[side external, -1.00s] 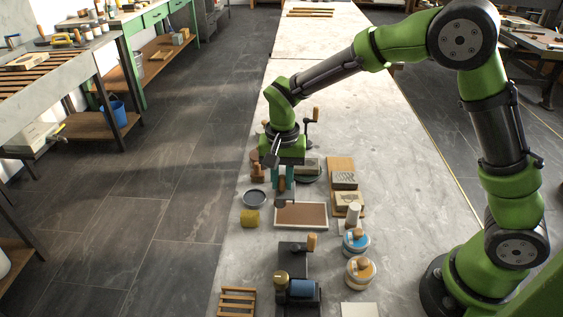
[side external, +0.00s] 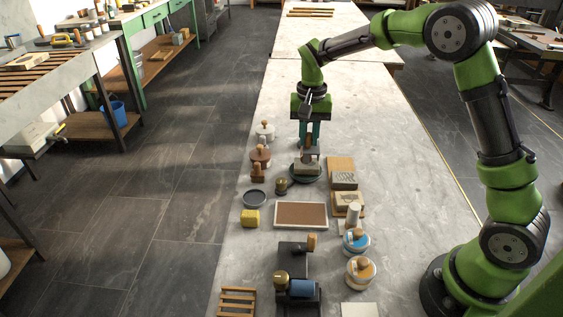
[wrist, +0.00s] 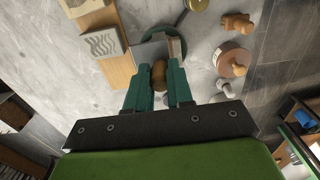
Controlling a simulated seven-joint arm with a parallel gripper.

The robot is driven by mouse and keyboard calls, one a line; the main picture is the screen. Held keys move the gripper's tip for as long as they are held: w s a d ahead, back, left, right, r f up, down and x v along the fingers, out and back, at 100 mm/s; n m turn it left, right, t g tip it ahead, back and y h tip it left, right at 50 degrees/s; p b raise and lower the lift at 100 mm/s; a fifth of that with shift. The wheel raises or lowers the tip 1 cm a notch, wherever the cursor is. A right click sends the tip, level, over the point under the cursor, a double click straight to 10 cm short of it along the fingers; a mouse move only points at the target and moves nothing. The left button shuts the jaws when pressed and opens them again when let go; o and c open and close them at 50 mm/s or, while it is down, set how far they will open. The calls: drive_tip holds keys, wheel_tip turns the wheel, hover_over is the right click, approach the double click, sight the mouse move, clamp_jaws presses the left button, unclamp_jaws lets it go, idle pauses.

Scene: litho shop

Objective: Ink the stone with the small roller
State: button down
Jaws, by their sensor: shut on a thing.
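My gripper (side external: 309,143) is shut on the small roller (side external: 308,142), whose brown wooden handle (wrist: 158,76) shows between the fingers in the wrist view. The grey stone (side external: 308,168) rests on a round dark green turntable (side external: 300,178). My gripper is upright, directly over the stone. The fingers hide much of the roller, and I cannot tell whether it touches the stone. In the wrist view the stone (wrist: 150,51) lies just beyond the fingertips.
A framed brown slab (side external: 301,215) lies in front of the turntable. Carved blocks on a wooden board (side external: 341,164) stand to the right. Tins (side external: 356,243) stand nearer right.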

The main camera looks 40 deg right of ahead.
drive_tip(key=d, duration=0.2)
drive_tip(key=d+r, duration=0.1)
drive_tip(key=shift+w+d, duration=0.2)
drive_tip(key=shift+d, duration=0.15)
drive_tip(key=w+a+f, duration=0.2)
drive_tip(key=w, duration=0.1)
drive_tip(key=shift+w+a, duration=0.2)
drive_tip(key=shift+a, duration=0.15)
drive_tip(key=shift+f, duration=0.5)
drive_tip(key=shift+f, duration=0.7)
